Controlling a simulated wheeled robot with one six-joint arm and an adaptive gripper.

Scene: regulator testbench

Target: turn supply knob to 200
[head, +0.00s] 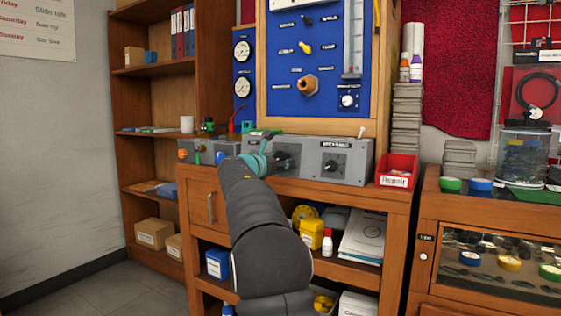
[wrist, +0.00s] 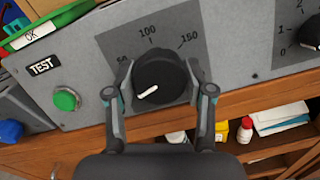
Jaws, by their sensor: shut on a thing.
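The supply knob (wrist: 160,78) is round and black with a white pointer line, on a grey panel in the wrist view. Its dial shows 50, 100 and 150 around the upper side. The pointer aims down and left in the picture, away from these three numbers. My gripper (wrist: 158,90) is shut on the knob, with one finger on each side. The fingers cover parts of the dial, and no 200 mark is readable. In the head view, my gripper (head: 271,161) is at the grey bench unit (head: 358,163), where my arm largely hides the knob.
A green button (wrist: 67,99) under a TEST label is left of the knob. Another black knob (wrist: 312,30) with a numbered dial is at the right. A red Repair bin (head: 397,171) stands right of the unit. A blue board (head: 275,55) rises behind.

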